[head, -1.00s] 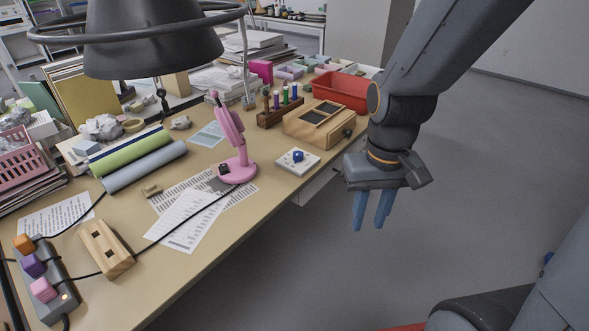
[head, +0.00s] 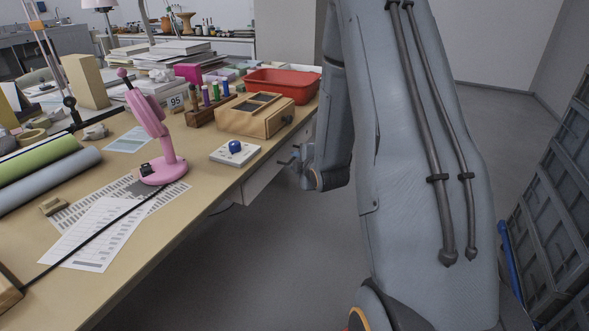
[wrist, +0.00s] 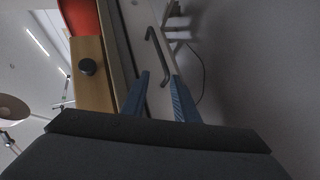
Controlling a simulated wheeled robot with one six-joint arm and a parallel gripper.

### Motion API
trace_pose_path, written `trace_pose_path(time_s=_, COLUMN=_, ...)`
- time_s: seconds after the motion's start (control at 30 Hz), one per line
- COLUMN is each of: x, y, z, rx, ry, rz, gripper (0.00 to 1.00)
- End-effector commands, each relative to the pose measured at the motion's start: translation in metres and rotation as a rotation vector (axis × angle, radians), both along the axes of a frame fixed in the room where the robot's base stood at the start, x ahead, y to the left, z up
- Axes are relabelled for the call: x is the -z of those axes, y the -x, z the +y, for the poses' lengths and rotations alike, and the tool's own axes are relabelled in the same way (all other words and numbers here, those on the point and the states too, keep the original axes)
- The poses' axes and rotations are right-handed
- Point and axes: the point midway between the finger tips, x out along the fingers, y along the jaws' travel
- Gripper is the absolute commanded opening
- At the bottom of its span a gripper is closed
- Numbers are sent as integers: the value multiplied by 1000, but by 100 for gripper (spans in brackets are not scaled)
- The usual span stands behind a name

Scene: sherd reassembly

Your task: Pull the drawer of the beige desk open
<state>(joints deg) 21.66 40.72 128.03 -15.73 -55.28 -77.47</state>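The beige desk (head: 215,190) runs along the left of the head view. Its pale drawer (head: 262,178) sits under the desk's right edge, partly hidden by my arm. In the wrist view the drawer front (wrist: 140,25) carries a dark bar handle (wrist: 152,42). My gripper (wrist: 161,76) has its two blue fingers spread apart with nothing between them. The handle lies just ahead of the fingertips, and I see no grip on it. In the head view my gripper (head: 290,165) is beside the drawer front, mostly hidden behind my arm.
A wooden box (head: 250,122) with a black knob, a white tile with a blue piece (head: 235,153) and a red bin (head: 290,84) stand near the desk's edge. A pink stand (head: 163,165) is farther left. The floor (head: 290,260) beside the desk is open.

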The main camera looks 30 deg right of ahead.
Motion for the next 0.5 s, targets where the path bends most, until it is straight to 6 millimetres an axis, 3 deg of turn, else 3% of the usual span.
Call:
trace_pose_path(time_s=0.03, x=19, y=-8, z=-12, rx=-21, ry=64, rz=-47, gripper=27)
trace_pose_path(time_s=0.1, x=26, y=-14, z=-23, rx=-47, ry=153, rz=-112, gripper=27)
trace_pose_path(time_s=0.3, x=33, y=-20, z=-39, rx=-80, ry=302, rz=-220, gripper=27)
trace_pose_path(time_s=0.5, x=34, y=-36, z=-43, rx=-84, ry=328, rz=-238, gripper=27)
